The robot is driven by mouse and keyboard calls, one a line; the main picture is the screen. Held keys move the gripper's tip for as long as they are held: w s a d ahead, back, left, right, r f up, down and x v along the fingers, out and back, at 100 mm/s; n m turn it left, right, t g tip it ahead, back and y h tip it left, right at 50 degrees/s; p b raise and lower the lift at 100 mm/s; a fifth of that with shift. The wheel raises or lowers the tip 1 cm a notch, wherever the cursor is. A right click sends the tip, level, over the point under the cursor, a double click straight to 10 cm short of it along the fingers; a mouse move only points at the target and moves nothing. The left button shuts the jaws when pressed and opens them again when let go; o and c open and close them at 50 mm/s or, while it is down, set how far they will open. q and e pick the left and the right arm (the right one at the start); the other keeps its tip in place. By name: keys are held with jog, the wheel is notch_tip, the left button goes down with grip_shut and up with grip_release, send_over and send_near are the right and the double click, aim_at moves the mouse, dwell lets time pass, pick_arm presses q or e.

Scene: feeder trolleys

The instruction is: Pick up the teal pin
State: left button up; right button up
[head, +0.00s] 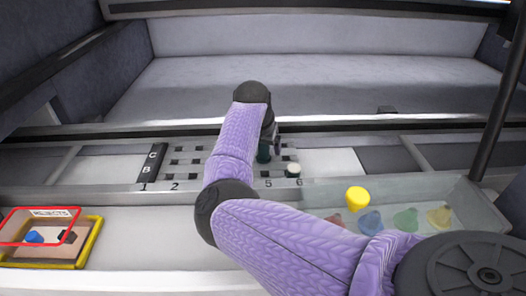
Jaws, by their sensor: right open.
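A dark teal pin (264,153) stands in the slotted grid board (184,171), partly hidden behind my right forearm. My right gripper (272,143) is just above and beside it, small and mostly hidden by my own purple-sleeved arm. It is open, and I cannot tell whether its fingers are around the pin. A second pin (293,171), white-topped with a dark base, stands to the right near the number 5 and 6 marks. My left gripper is not in view.
A clear bin (455,200) at right holds several coloured pieces; a bright yellow piece (357,199) shows at its left part.

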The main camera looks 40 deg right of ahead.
jog(key=c, duration=0.9)
grip_shut()
notch_tip(320, 180, up, 10)
jog(key=p, duration=0.4)
jog(key=shift+f, duration=0.1)
jog(key=shift+r, duration=0.2)
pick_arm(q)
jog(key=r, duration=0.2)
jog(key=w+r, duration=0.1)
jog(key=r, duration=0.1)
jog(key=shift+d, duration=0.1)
